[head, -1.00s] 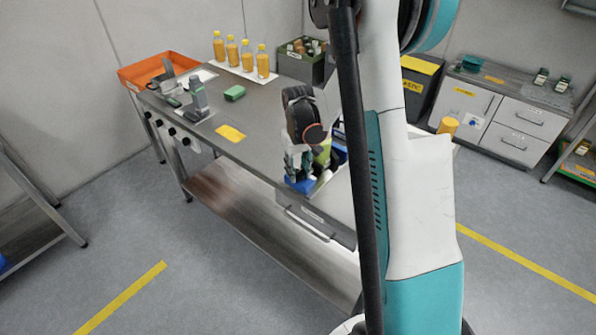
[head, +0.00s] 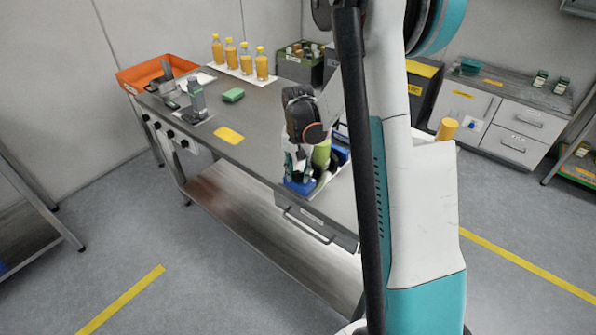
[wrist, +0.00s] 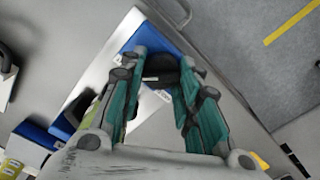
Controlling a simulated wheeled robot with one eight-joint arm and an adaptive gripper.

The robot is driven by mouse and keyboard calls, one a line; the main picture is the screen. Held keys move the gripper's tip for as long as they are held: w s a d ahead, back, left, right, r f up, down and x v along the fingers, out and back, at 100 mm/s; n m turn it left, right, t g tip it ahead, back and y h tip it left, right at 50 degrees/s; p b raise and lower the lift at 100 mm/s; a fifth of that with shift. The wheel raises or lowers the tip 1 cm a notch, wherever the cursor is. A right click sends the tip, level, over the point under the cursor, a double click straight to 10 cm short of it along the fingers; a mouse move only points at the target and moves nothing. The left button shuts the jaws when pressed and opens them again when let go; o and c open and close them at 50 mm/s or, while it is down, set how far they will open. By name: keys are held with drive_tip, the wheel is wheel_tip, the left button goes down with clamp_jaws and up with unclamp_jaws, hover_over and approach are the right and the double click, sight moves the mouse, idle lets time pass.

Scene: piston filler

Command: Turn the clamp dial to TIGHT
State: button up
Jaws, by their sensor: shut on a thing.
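A black knob (wrist: 165,70), apparently the clamp dial, sits on a blue block (wrist: 160,37) in the wrist view. My gripper (wrist: 162,80) has its teal fingers on either side of the knob and is shut on it. A small white label with dark text lies just below the knob, too small to read. In the head view my gripper (head: 298,176) points down over the blue block (head: 300,187) at the bench's near corner. The knob is hidden there by the fingers, and its setting cannot be read.
A green cylinder (head: 322,153) stands close behind my gripper. The steel bench (head: 262,125) holds a grey device (head: 197,100), a green block (head: 233,95) and several orange bottles (head: 262,64) farther back. A drawer handle (head: 309,226) lies below the near edge.

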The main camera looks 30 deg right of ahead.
sight(298, 173)
idle(0.5)
drive_tip(key=o, duration=1.1)
drive_tip(key=shift+r, duration=5.95)
drive_tip(key=shift+a+r, duration=0.1)
